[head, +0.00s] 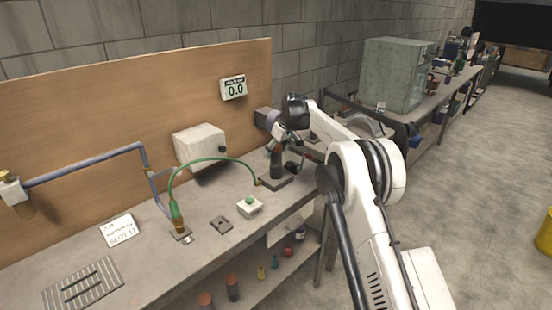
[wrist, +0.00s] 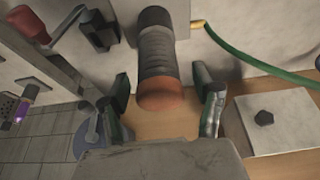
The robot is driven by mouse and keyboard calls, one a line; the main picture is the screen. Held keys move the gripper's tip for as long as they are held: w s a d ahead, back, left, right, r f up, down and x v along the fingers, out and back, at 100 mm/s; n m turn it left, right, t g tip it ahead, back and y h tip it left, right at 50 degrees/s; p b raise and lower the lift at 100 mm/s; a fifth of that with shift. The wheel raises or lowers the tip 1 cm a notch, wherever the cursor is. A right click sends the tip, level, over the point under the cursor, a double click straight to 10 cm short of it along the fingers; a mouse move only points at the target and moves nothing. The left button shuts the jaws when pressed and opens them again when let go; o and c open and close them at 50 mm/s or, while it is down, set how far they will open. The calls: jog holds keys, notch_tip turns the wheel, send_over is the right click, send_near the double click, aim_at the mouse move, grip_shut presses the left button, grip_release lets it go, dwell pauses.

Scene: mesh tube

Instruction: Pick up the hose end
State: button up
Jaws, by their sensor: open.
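A dark ribbed hose end (wrist: 157,62) with an orange-brown tip stands between the two fingers of my gripper (wrist: 160,88) in the wrist view. The fingers are open, one on each side of it, with visible gaps in that view. In the head view the hose end (head: 277,163) looks like a short dark upright stub on a flat plate at the bench's right part. My gripper (head: 290,163) is beside it there, partly blocked by my own arm. Whether the fingers are level with the stub is hard to tell.
A thin green hose (head: 205,160) arches from a brass fitting to near the stub's plate. A white box (head: 200,146) with a black knob is behind it. A green-button box (head: 250,206) sits in front on the bench (head: 150,262). A wooden panel (head: 100,105) backs the bench.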

jog(key=shift+x, duration=1.3)
jog(key=shift+w, duration=0.1)
jog(key=c, duration=1.5)
